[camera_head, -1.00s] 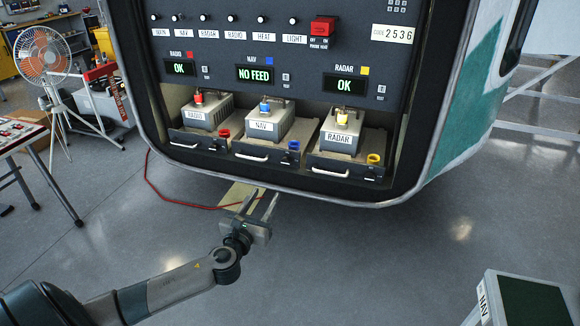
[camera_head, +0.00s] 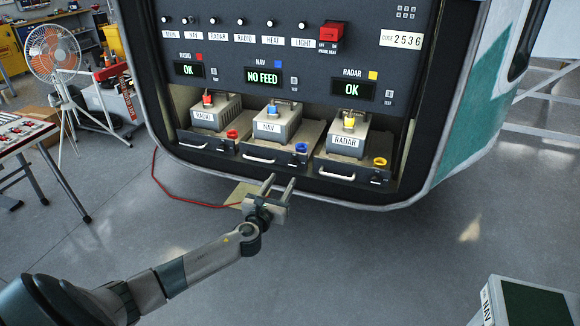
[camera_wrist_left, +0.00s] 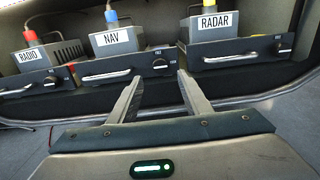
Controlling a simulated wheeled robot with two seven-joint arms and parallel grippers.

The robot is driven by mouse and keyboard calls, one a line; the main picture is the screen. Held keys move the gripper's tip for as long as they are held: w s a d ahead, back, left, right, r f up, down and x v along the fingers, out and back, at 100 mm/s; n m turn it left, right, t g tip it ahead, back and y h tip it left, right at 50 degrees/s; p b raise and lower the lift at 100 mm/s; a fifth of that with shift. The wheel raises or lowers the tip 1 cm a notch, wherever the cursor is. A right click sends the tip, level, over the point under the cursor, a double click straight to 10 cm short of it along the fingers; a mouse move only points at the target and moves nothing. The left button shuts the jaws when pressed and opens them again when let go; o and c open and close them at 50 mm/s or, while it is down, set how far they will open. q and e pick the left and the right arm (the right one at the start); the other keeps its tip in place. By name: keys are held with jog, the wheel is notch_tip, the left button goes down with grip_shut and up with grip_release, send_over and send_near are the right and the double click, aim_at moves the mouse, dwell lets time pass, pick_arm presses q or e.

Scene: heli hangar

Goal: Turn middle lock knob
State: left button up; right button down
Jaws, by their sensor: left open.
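The middle tray (camera_head: 268,158), under the grey NAV unit (camera_head: 275,126), has a silver handle and a dark lock knob near its right end. In the left wrist view this middle lock knob (camera_wrist_left: 159,71) shows between small FREE and LOCK marks, and its exact pointer direction is too small to tell. My left gripper (camera_head: 281,182) is open and empty, below and in front of the middle tray. In the left wrist view its fingers (camera_wrist_left: 160,88) point toward the knob, apart from it. My right gripper is not in view.
The RADIO unit (camera_head: 214,112) and RADAR unit (camera_head: 346,136) sit in trays either side. The NAV display (camera_head: 263,77) reads NO FEED. A red cable (camera_head: 185,198) lies on the floor. Another NAV-labelled unit (camera_head: 525,302) stands at lower right, with open floor before it.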

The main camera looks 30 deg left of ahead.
aim_at(292, 165)
pick_arm(q)
jog(key=x, duration=0.8)
jog(key=shift+w, duration=0.35)
jog(key=c, duration=1)
